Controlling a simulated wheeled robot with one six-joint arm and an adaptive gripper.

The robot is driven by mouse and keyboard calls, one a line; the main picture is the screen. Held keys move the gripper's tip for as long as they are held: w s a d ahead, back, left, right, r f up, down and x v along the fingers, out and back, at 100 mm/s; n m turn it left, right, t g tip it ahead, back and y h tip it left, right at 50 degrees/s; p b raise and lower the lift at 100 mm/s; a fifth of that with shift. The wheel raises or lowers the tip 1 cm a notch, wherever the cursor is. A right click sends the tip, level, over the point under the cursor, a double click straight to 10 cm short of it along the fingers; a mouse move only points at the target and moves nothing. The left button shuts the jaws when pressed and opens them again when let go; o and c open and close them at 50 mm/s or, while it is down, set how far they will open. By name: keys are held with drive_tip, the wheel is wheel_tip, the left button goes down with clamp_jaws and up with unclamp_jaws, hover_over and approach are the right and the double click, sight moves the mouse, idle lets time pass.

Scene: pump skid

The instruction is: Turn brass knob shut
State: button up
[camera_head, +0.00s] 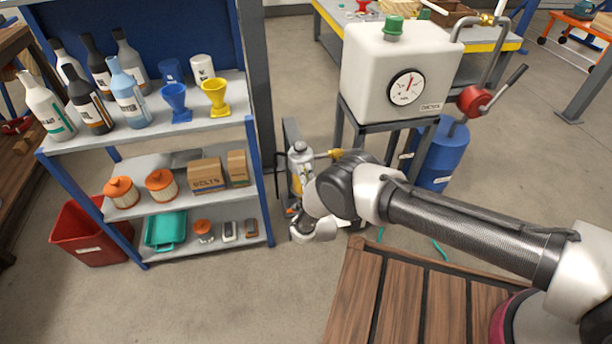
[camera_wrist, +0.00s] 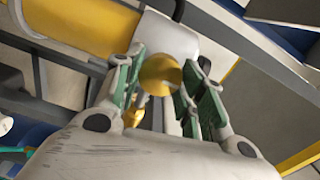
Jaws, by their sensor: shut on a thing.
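In the wrist view, the round brass knob (camera_wrist: 160,73) sits between the two green-padded fingers of my gripper (camera_wrist: 163,77). The fingers are closed in on it from both sides. A white and yellow cylinder (camera_wrist: 85,25) lies just beyond the knob. In the head view, this cylinder (camera_head: 299,160) stands upright beside the shelf, with a brass fitting (camera_head: 334,153) at its upper right. My arm hides the knob and my fingertips in the head view. How far the knob is turned cannot be told.
A blue shelf (camera_head: 252,160) with bottles, funnels and boxes stands close on the left. A white tank (camera_head: 385,70) with a gauge (camera_head: 406,87) stands behind my arm. A blue drum (camera_head: 443,155) is at its right. A wooden slatted platform (camera_head: 395,305) is in front.

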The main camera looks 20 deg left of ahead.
idle(0.3)
drive_tip(key=o, duration=1)
drive_tip(key=v, duration=1.2)
